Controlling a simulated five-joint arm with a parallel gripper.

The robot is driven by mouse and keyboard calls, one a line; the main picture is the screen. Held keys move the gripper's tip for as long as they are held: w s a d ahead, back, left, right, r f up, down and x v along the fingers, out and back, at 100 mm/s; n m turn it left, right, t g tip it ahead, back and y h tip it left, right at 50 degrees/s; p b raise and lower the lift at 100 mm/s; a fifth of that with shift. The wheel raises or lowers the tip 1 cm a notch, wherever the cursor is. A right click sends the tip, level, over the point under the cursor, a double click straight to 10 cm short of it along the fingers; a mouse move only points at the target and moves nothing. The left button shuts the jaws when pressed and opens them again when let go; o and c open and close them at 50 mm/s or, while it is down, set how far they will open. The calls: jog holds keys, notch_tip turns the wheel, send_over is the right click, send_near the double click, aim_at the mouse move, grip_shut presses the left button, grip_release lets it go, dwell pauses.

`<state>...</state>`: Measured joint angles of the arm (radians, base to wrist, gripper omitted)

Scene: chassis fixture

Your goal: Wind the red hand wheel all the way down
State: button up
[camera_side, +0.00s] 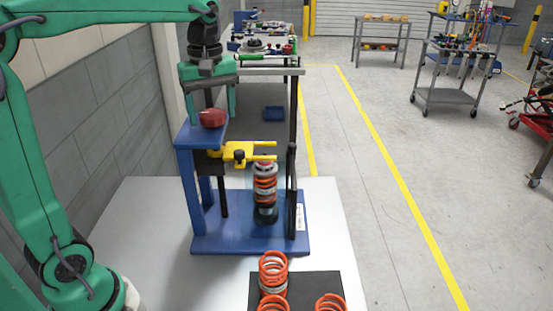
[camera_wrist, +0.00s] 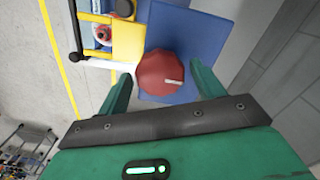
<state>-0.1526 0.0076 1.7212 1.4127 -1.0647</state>
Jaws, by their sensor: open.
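The red hand wheel (camera_side: 212,118) sits on top of the blue fixture (camera_side: 187,190) in the side view. In the wrist view, the wheel (camera_wrist: 158,72) is a red knob with a pale mark near its right edge. My gripper (camera_side: 208,116) points down over it, open, with one green finger to each side. In the wrist view, the fingertips of my gripper (camera_wrist: 160,75) show gaps between them and the wheel. The yellow fork (camera_side: 236,151) is level above an orange coil spring on a strut (camera_side: 265,184), which stands upright on the blue base.
Black uprights (camera_side: 292,120) stand at the right of the fixture. The white table (camera_side: 141,220) is clear at left. Carts and benches stand far behind.

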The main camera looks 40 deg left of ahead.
jog(key=n, duration=1)
jog(key=shift+n, duration=1.7)
jog(key=shift+n, duration=2.3)
jog(key=shift+n, duration=1.1)
